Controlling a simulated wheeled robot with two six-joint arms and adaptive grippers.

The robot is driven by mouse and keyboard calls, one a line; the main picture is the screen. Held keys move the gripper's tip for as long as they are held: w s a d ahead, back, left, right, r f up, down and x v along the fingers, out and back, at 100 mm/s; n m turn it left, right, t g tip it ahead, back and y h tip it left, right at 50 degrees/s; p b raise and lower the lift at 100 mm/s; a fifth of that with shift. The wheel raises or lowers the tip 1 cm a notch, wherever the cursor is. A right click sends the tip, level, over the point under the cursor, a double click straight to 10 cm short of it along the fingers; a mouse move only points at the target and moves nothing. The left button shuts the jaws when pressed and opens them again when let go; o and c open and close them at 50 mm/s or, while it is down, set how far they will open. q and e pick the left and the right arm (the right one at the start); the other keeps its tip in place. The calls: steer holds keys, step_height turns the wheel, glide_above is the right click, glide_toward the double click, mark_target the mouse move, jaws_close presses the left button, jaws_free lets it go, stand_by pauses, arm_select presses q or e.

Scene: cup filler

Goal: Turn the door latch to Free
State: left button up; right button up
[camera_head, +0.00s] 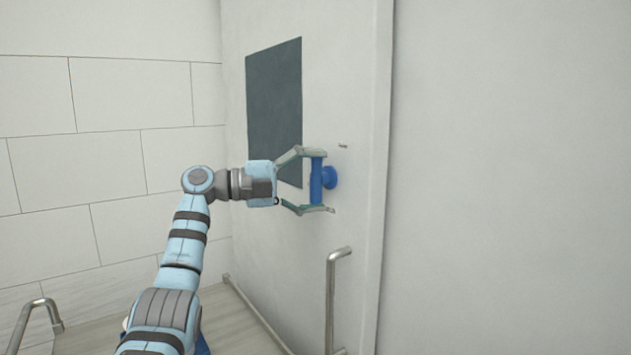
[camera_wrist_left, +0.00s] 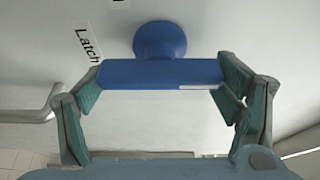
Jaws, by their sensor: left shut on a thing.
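The blue door latch (camera_head: 316,182) is a bar on a round knob mounted on the white door (camera_head: 358,90). In the head view the bar stands upright. My left gripper (camera_head: 319,181) is shut on the bar, one finger at its top end and one at its bottom end. In the left wrist view the latch (camera_wrist_left: 158,73) spans between the green finger pads, its round base behind it. A label reading "Latch" (camera_wrist_left: 88,45) is on the door beside it there; other lettering is cut off. My right gripper is not in view.
A dark grey panel (camera_head: 273,100) is on the door left of the latch. A metal handle (camera_head: 331,300) stands out below the latch. Another metal rail (camera_head: 28,312) is at lower left. A tiled wall (camera_head: 100,150) is on the left; a plain wall (camera_head: 510,170) is on the right.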

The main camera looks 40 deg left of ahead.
arm_select(q)
steer(key=o, duration=1.1)
steer(key=v, duration=1.2)
